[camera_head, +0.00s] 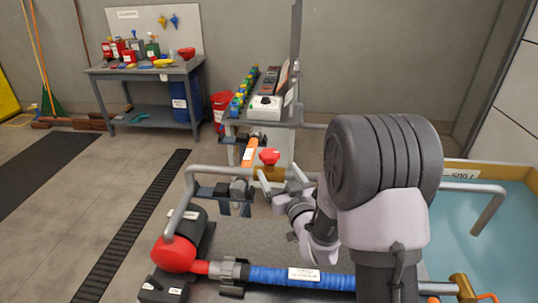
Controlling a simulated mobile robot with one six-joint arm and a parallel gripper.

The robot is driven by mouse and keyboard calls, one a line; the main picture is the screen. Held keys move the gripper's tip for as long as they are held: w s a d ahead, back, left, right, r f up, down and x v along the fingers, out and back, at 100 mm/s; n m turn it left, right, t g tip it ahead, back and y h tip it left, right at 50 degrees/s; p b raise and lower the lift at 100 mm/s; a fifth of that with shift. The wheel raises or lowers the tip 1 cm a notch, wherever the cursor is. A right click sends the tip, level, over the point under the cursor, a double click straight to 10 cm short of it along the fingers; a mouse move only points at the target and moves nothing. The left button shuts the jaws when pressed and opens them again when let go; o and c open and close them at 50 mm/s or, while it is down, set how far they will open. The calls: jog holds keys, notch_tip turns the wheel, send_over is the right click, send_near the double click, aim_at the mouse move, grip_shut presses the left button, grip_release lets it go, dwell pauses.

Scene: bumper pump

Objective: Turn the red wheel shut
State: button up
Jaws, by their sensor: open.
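The red wheel (269,156) sits on top of a brass valve body (269,172) in the grey pipe run, near the middle of the head view. My gripper (279,178) is open and lies just below and right of the wheel in the picture. Its fingers point toward the valve. Nothing shows between the fingers. I cannot tell whether a finger touches the valve body. The wheel's top is in plain view, and the pipe right of the valve is partly hidden by my arm.
A red-ended pump (174,254) and a blue hose (300,279) lie in front on the grey bench top. A panel with a white box (264,107) stands behind the valve. A blue tank (500,235) is at right. A workbench (150,72) stands at back left.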

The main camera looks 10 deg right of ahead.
aim_at(269, 156)
jog(key=w, duration=0.6)
jog(key=w+a, duration=0.1)
jog(key=w, duration=0.2)
jog(key=shift+w, duration=0.25)
jog(key=c, duration=1.4)
jog(key=shift+o, duration=0.2)
jog(key=shift+b, duration=0.35)
jog(key=shift+f+h+b, duration=0.1)
jog(key=shift+h+b, duration=0.2)
